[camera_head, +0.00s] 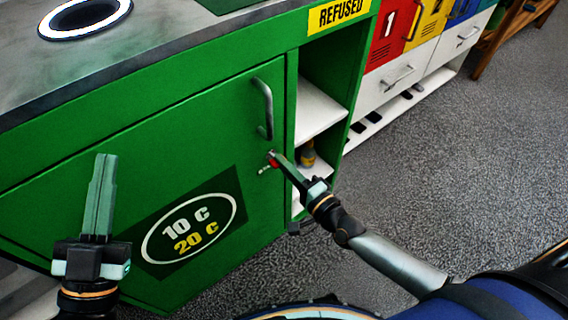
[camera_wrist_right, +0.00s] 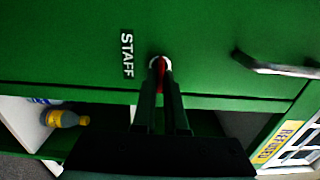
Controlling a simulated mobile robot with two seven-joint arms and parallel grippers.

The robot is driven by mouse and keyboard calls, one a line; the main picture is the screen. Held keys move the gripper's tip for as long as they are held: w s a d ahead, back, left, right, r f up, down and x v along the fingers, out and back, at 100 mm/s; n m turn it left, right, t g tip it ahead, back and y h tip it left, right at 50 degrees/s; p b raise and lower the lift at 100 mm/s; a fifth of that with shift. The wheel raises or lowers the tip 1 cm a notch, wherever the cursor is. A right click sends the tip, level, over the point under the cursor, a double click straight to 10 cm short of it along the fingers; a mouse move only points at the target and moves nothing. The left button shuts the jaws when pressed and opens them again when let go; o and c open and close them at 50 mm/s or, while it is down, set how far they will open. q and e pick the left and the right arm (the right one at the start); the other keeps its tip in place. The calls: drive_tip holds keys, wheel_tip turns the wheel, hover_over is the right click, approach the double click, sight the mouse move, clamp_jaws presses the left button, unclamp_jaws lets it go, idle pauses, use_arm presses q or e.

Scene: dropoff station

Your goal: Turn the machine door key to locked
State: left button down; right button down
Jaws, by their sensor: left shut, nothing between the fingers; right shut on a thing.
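The green machine door (camera_head: 130,135) is closed flush in its green cabinet, with a metal bar handle (camera_head: 264,108) near its right edge. Below the handle is the door key (camera_head: 273,161), with a red part and a metal lock around it. In the right wrist view the red key (camera_wrist_right: 161,72) sits between my right gripper's fingertips (camera_wrist_right: 160,75). My right gripper (camera_head: 276,159) is shut on the key in the head view. The fingers hide much of the key, so its exact angle is hard to tell. My left gripper (camera_head: 104,160) is shut and empty, pointing up in front of the door.
A STAFF label (camera_wrist_right: 127,55) is beside the lock. Open shelves (camera_head: 318,110) right of the door hold a bottle (camera_head: 308,155). A yellow REFUSED sign (camera_head: 338,13) is above them. Coloured lockers (camera_head: 398,35) stand further right. The grey floor (camera_head: 460,150) at right is clear.

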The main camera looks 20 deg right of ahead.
drive_tip(key=c, duration=1)
unclamp_jaws()
drive_tip(key=shift+o, duration=0.2)
use_arm(q)
drive_tip(key=w+f+n+g+y, duration=0.1)
drive_tip(key=f, duration=0.1)
drive_tip(key=f+n+g+y+p, duration=0.1)
drive_tip(key=f, duration=0.2)
drive_tip(key=w+f+n+y, duration=0.1)
drive_tip(key=f, duration=0.2)
drive_tip(key=shift+w+a+g, duration=0.3)
drive_tip(key=shift+a+g, duration=0.1)
use_arm(e)
drive_tip(key=v, duration=1.2)
drive_tip(key=shift+s, duration=0.25)
drive_tip(key=shift+d, duration=0.1)
